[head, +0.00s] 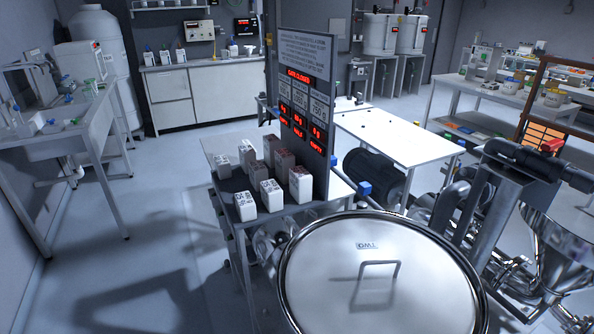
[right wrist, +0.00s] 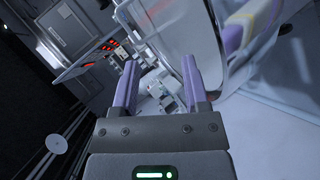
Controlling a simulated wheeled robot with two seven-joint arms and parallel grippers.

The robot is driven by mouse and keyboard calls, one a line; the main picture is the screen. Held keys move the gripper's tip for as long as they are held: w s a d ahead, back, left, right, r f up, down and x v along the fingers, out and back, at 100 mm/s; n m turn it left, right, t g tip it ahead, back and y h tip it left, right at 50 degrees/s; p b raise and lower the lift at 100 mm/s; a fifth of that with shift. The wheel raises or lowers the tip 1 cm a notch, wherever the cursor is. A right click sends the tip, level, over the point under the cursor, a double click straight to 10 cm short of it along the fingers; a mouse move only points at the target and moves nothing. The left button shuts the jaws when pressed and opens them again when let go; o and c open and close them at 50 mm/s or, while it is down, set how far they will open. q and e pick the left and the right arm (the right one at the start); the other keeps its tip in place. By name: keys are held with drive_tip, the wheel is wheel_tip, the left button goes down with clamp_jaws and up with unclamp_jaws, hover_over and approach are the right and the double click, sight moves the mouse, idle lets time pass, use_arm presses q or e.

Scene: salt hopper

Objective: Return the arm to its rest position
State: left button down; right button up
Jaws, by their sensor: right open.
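My right gripper (right wrist: 159,64) is open in the right wrist view, with two purple fingers apart and nothing gripped between them. Neither of my grippers shows in the head view, and I do not see my left gripper. A large round steel lid (head: 330,265) with a bar handle fills the bottom of the head view. Behind it stands a dark sign board (head: 306,55) with red lit displays, the top one reading as gate closed. Several white and grey cartons (head: 272,195) stand on a small table left of the board.
A steel funnel and pipework (head: 560,245) stand at the right. A white table (head: 400,140) is behind the lid, and a bench (head: 60,120) is at the far left. The floor (head: 150,220) at left is clear. A purple and pale part (right wrist: 250,25) at the wrist view's upper right is unclear.

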drive_tip(key=s+a+m+g+y, duration=0.1)
drive_tip(key=s+a+m+g, duration=0.85)
drive_tip(key=s+m, duration=0.3)
wheel_tip(320, 180, down, 21)
drive_tip(key=s+n+b, duration=0.1)
drive_tip(key=s+b, duration=0.2)
drive_tip(key=b, duration=0.1)
use_arm(q)
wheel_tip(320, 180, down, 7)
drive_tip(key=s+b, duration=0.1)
drive_tip(key=b, duration=0.2)
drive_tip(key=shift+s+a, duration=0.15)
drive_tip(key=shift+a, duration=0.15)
use_arm(e)
drive_tip(key=s+d+f+g, duration=0.2)
drive_tip(key=s+d+f, duration=0.1)
drive_tip(key=s+f, duration=0.9)
wheel_tip(320, 180, down, 3)
drive_tip(key=shift+s+n, duration=0.25)
drive_tip(key=shift+n, duration=0.1)
drive_tip(key=shift+d, duration=0.1)
